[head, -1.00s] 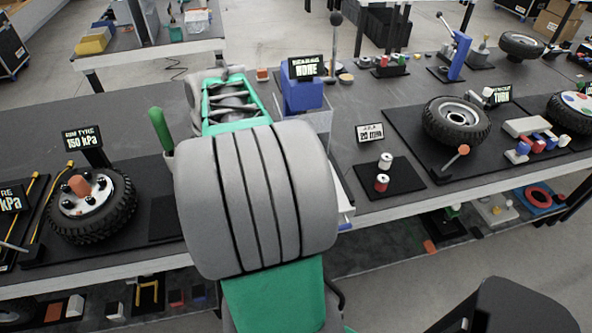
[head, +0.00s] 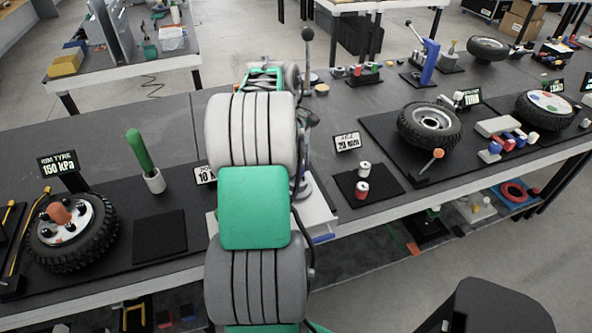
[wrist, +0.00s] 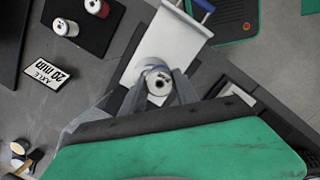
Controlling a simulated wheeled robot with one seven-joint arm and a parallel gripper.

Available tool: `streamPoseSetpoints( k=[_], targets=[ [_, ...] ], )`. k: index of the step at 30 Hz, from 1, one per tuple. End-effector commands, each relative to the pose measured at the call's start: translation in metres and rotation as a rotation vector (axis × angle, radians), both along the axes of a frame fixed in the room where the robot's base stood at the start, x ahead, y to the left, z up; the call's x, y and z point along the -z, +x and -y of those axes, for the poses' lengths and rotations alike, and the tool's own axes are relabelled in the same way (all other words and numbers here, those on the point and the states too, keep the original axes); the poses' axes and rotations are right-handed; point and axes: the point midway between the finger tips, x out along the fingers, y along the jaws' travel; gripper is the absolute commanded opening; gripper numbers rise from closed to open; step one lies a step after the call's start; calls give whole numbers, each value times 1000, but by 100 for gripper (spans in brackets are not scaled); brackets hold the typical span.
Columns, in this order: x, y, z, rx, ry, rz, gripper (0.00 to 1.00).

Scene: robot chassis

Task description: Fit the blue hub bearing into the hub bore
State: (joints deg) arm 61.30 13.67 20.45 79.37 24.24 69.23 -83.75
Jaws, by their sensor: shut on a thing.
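My gripper (wrist: 160,94) points down in the wrist view, its fingers closed around a pale round piece (wrist: 158,82) with a dark hole in its end. No blue shows on this piece, so I cannot confirm that it is the blue hub bearing. A grey round part (wrist: 149,66) shows just behind it on a white stand (wrist: 150,38). I cannot tell whether the piece touches that part or is inside a bore. In the head view my arm hides most of the gripper and the stand (head: 322,222).
A red-sided piece (head: 362,190) and a white-topped piece (head: 364,169) stand on a black mat (head: 385,186) beside a 20 mm sign (head: 347,142). A green-handled tool (head: 140,152) stands in a cup at left. Tyres (head: 431,125) lie at right.

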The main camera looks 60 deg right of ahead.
Motion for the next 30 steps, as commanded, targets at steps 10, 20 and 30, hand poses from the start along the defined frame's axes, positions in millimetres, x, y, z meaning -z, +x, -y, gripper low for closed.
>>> streamPoseSetpoints(
  k=[10, 20, 30],
  targets=[
    [51, 19, 34, 1, 4, -2, 0],
    [80, 19, 33, -1, 2, 1, 0],
    [82, 19, 32, 0, 3, 0, 50]
  ],
)
